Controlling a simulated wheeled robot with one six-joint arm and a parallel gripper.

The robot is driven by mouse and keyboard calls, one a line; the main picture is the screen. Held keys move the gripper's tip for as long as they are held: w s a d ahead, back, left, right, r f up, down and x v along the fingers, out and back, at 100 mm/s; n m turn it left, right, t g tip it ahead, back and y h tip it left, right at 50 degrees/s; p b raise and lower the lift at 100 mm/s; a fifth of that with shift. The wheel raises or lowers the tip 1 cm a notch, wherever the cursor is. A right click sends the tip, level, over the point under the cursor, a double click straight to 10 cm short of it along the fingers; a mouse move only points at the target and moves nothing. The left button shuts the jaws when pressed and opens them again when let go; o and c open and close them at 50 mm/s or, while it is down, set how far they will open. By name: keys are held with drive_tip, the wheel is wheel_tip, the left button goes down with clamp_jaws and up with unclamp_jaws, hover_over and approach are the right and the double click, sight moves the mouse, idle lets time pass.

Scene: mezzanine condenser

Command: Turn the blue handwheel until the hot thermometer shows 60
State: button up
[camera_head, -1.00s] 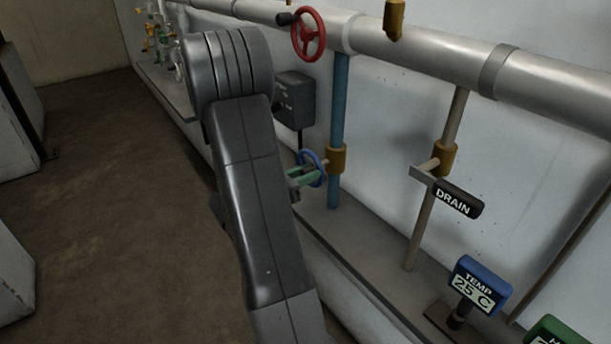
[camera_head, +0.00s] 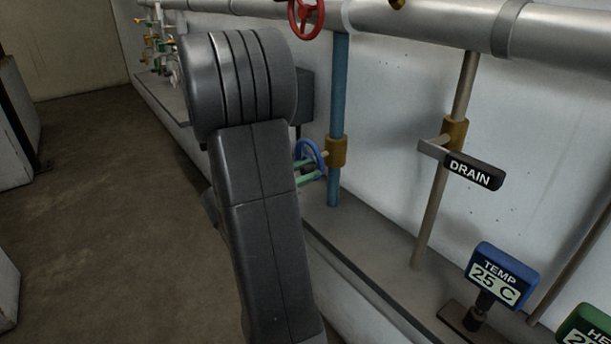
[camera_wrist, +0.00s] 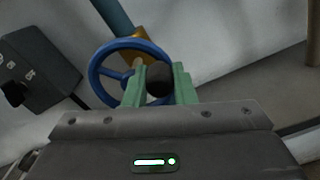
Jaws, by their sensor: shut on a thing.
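The blue handwheel (camera_head: 319,154) sits on a brass valve on the blue vertical pipe, partly hidden behind my arm. In the wrist view its blue rim (camera_wrist: 92,76) and spokes show clearly. My gripper (camera_wrist: 159,82) has green fingers on both sides of a dark round knob (camera_wrist: 159,79) at the wheel's right edge, shut on it. In the head view only the green fingertips of my gripper (camera_head: 309,172) show at the wheel. A blue display (camera_head: 502,276) reads TEMP 25 C. A green display (camera_head: 588,328), cut off at the bottom right corner, shows "HE" and a 2.
A red handwheel (camera_head: 305,14) is above on the large grey pipe (camera_head: 430,20). A DRAIN lever (camera_head: 474,172) sticks out from a brass valve to the right. A dark box (camera_wrist: 35,70) with a knob is left of the handwheel. Open floor (camera_head: 100,240) lies at left.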

idle(0.3)
drive_tip(key=o, duration=1)
drive_tip(key=v, duration=1.3)
drive_tip(key=shift+s+a, duration=0.25)
drive_tip(key=shift+a, duration=0.1)
drive_tip(key=shift+x, duration=6.95)
